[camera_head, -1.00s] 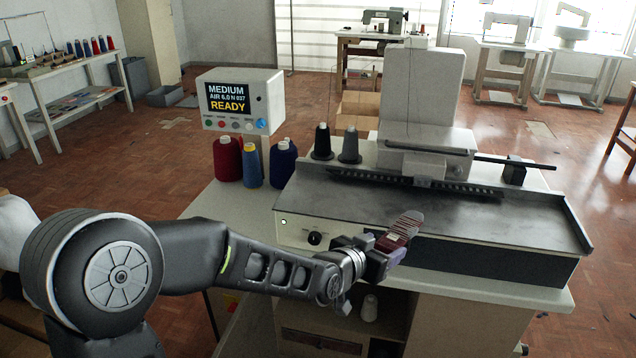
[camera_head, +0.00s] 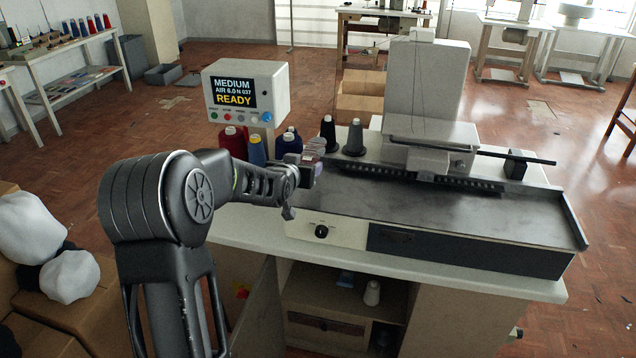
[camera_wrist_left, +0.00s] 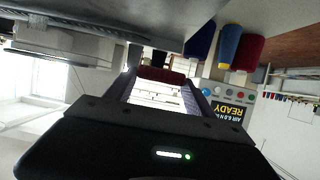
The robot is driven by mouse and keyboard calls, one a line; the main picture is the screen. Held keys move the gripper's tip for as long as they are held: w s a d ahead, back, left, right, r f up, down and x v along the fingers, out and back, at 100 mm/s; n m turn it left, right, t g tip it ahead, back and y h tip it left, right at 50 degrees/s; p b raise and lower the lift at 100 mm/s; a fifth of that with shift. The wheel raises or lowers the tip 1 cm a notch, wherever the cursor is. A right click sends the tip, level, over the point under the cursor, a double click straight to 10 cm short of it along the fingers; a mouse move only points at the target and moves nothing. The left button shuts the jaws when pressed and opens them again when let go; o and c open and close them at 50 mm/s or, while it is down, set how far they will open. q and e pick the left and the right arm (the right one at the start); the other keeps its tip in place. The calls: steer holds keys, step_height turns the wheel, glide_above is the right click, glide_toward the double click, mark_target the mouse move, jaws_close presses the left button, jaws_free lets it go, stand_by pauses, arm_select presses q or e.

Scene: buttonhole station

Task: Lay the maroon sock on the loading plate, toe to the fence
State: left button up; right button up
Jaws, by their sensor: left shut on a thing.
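The dark grey loading plate (camera_head: 430,207) is bare. The gripper and sock are at the plate's left end; whether they touch it cannot be told. A raised edge (camera_head: 573,220) closes the plate's right end. My right gripper is not in view.
Thread cones (camera_head: 233,140) and the display box reading READY (camera_head: 245,92) stand close behind the gripper. Two dark cones (camera_head: 354,138) stand near the plate's back left. The machine head (camera_head: 428,95) rises behind the plate. The space above the plate's middle is free.

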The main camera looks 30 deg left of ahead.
arm_select(q)
steer(key=p, duration=0.1)
glide_above(304, 204)
steer(key=shift+a+f, duration=0.1)
steer(key=shift+f, duration=2.8)
step_height(304, 204, down, 4)
steer(key=shift+r+p, duration=0.1)
steer(key=shift+p, duration=0.4)
steer(key=shift+f, duration=0.25)
steer(key=shift+f+b, duration=0.15)
steer(key=shift+b, duration=0.15)
steer(key=o, duration=1.3)
